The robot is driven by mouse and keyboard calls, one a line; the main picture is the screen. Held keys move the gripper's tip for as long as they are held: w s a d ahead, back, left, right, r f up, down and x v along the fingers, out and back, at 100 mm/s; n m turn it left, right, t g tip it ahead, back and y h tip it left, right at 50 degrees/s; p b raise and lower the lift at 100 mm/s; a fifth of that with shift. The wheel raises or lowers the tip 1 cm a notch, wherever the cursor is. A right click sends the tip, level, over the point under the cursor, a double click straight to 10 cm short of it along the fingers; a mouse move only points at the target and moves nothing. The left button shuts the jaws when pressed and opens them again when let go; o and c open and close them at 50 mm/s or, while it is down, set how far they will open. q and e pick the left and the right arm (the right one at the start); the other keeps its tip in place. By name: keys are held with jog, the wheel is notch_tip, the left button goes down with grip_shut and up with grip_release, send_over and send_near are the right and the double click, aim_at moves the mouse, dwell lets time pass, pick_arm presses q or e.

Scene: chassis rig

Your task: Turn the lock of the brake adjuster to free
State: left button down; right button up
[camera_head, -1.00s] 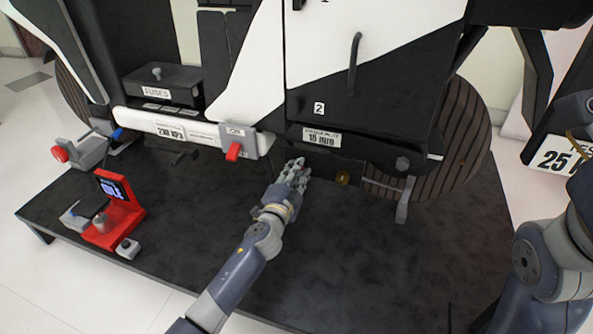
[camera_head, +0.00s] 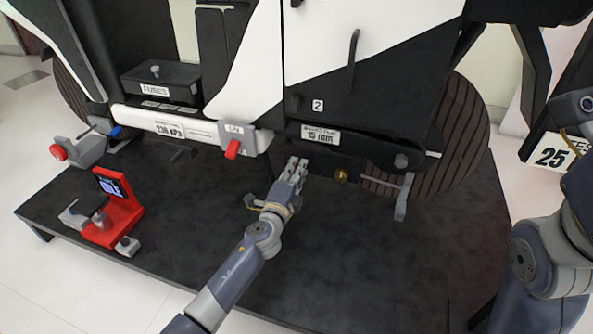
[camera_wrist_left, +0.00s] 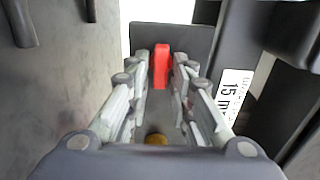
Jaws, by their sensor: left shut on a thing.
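My left gripper (camera_head: 297,165) is low at the frame, beneath the label reading 15 mm (camera_head: 321,134). My right gripper is out of view.
A red stand with a screen (camera_head: 115,205) is at left on the dark platform (camera_head: 340,260). A grey clamp with a red knob (camera_head: 75,152) is at far left. A grey post (camera_head: 403,198) stands right of the gold knob. The platform's front is clear.

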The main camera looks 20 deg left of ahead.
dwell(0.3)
pick_arm(q)
jog(key=c, duration=1.6)
grip_release()
jog(key=shift+c, duration=0.2)
jog(key=shift+s, duration=0.1)
jog(key=s, duration=1.2)
jog(key=shift+a, duration=0.15)
jog(key=shift+f, duration=0.1)
